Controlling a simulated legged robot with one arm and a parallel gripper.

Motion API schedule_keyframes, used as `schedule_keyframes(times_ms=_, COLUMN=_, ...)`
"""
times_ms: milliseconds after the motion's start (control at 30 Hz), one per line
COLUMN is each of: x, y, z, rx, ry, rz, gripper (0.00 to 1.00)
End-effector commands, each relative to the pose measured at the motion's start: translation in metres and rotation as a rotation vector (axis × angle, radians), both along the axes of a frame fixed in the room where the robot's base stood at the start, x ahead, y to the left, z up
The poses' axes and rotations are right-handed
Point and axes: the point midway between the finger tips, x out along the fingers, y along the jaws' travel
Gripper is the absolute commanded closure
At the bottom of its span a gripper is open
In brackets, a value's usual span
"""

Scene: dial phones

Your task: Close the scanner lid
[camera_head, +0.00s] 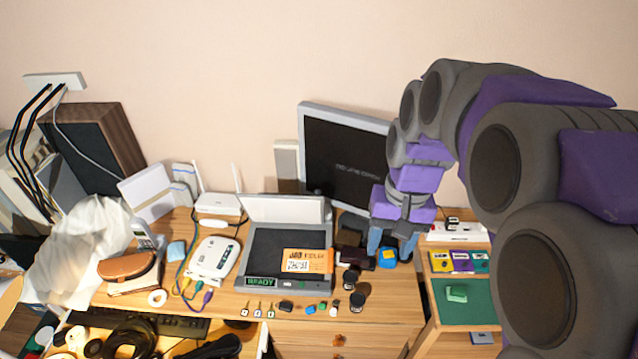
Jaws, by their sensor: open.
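The scanner (262,248) sits on the desk near the middle of the picture, with a grey frame, a dark bed and a green "READY" strip at its front. Its white lid (283,208) stands raised along the back edge. An orange printed card (307,261) lies on the right part of the bed. My gripper (391,246) is to the right of the scanner, pointing down with its blue fingers apart. It is apart from the lid and holds nothing that I can see. My arm comes in from the right.
A monitor (340,152) stands behind the scanner. Dark boxes (350,230) and small jars (357,299) lie between the scanner and my gripper. A white router (215,258) with cables is to the left. Small items line the front edge.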

Motion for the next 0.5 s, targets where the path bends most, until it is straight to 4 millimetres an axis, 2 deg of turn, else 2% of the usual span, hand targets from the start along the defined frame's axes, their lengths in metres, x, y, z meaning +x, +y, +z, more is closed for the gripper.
schedule_keyframes(times_ms=33, x=0.015, y=0.003, z=0.006, rx=0.005, ry=-0.003, rz=-0.003, gripper=0.49)
schedule_keyframes(times_ms=500, x=0.131, y=0.029, z=0.032, rx=0.05, ry=-0.032, rz=-0.033, gripper=0.49)
